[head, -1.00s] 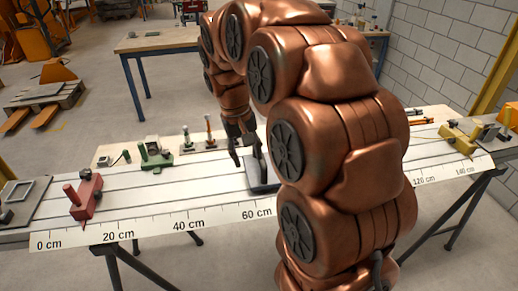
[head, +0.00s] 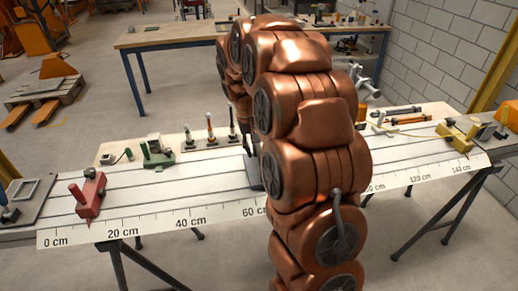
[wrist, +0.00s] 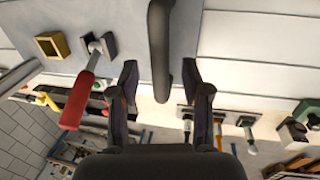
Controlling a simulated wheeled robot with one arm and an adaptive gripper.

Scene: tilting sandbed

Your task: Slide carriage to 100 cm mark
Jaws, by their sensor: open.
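The carriage (head: 254,176) is a grey plate on the white slotted rail bed, just past the 60 cm label; my arm hides much of it. In the wrist view the grey carriage plate (wrist: 120,20) carries a dark bar handle (wrist: 160,45), a red-handled lever (wrist: 80,98) and a yellow square frame (wrist: 52,46). My gripper (wrist: 161,85) is open, with a finger on each side of the handle in the picture. Contact with the handle cannot be told. In the head view my gripper is mostly hidden behind my arm. The 100 cm mark is hidden by my arm.
A scale strip (head: 150,222) runs along the front edge. A red clamp block (head: 90,193) stands near its low end, a yellow one (head: 457,134) near 140 cm. A green block (head: 156,155) and several upright tools (head: 210,130) stand behind the bed.

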